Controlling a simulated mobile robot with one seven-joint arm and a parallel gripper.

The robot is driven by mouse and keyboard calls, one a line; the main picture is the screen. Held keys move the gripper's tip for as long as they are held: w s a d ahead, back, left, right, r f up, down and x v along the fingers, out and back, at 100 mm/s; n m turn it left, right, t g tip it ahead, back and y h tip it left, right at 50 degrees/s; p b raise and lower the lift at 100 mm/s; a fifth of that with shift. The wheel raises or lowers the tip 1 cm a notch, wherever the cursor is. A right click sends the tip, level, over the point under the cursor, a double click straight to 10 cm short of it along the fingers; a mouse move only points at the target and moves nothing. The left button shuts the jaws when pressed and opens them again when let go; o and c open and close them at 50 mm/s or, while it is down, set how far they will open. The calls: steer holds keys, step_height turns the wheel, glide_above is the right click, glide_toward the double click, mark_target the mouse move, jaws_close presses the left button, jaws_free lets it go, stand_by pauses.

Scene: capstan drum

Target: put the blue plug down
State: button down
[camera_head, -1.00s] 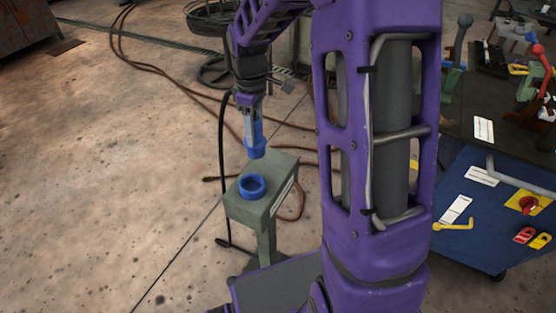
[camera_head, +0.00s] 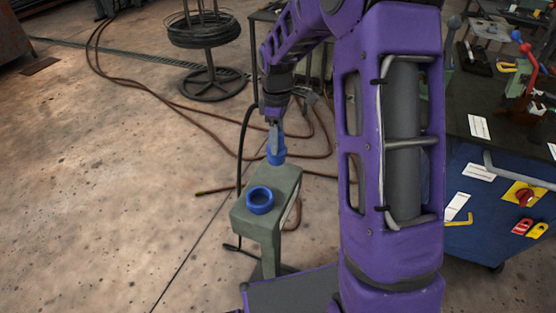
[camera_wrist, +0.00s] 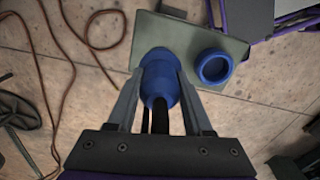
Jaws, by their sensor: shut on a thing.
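The blue plug (camera_head: 276,155) is held in my gripper (camera_head: 275,132), which is shut on it, over the back part of a grey-green pedestal top (camera_head: 284,188). In the wrist view the plug (camera_wrist: 158,80) sits between the two fingers (camera_wrist: 157,100) and overlaps the pedestal's plate (camera_wrist: 185,35). I cannot tell whether its lower end touches the plate. A blue ring-shaped socket (camera_head: 260,200) is on the front part of the same top, apart from the plug. It also shows in the wrist view (camera_wrist: 232,67), to the right of the plug.
A black cable (camera_head: 241,150) runs down beside the pedestal. Brown hoses (camera_head: 190,130) lie on the floor behind it. A cable reel stand (camera_head: 211,82) stands at the back. A blue cart (camera_head: 480,225) with a dark worktop is at the right.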

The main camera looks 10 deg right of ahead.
steer(key=shift+f+b, duration=0.4)
steer(key=shift+f, duration=2.25)
steer(key=shift+f, duration=0.2)
steer(key=shift+c, duration=1.5)
jaws_free()
step_height(320, 180, up, 12)
steer(key=shift+r+p, duration=0.25)
steer(key=shift+p, duration=0.8)
